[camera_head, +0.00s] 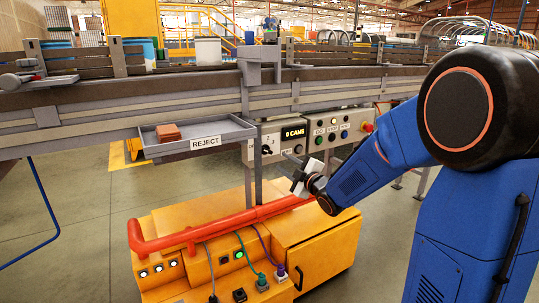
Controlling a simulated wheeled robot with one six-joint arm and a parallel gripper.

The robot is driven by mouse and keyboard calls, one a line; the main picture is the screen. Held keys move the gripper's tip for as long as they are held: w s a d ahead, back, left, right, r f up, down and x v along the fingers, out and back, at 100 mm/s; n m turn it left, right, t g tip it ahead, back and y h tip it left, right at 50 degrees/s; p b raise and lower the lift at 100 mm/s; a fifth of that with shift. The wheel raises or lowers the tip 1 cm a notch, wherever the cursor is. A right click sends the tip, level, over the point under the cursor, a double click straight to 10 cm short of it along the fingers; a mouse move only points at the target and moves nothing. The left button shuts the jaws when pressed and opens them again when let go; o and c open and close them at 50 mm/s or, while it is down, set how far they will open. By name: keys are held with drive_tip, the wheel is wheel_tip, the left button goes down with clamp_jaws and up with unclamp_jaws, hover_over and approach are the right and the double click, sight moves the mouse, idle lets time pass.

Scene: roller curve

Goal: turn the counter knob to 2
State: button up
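The counter knob (266,149) is a small black knob on the left part of a grey counter box (285,149) under the conveyor. The display (293,133) beside it reads "0 CANS". The knob's markings are too small to read, so its setting cannot be told. My gripper (297,178) is below and to the right of the knob, apart from it in the picture. Its fingers are small and blurred. I cannot tell whether they are open or shut, and nothing is clearly seen in them.
A control panel (336,129) with several buttons sits right of the counter. A grey reject tray (225,133) holding a reddish-brown block (168,133) juts out at left. A yellow cabinet (330,245) with a red rail (215,229) stands below. The conveyor (195,86) runs above.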

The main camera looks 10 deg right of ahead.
sight(267, 152)
drive_tip(key=x, duration=1.1)
drive_tip(key=shift+w, duration=0.15)
clamp_jaws()
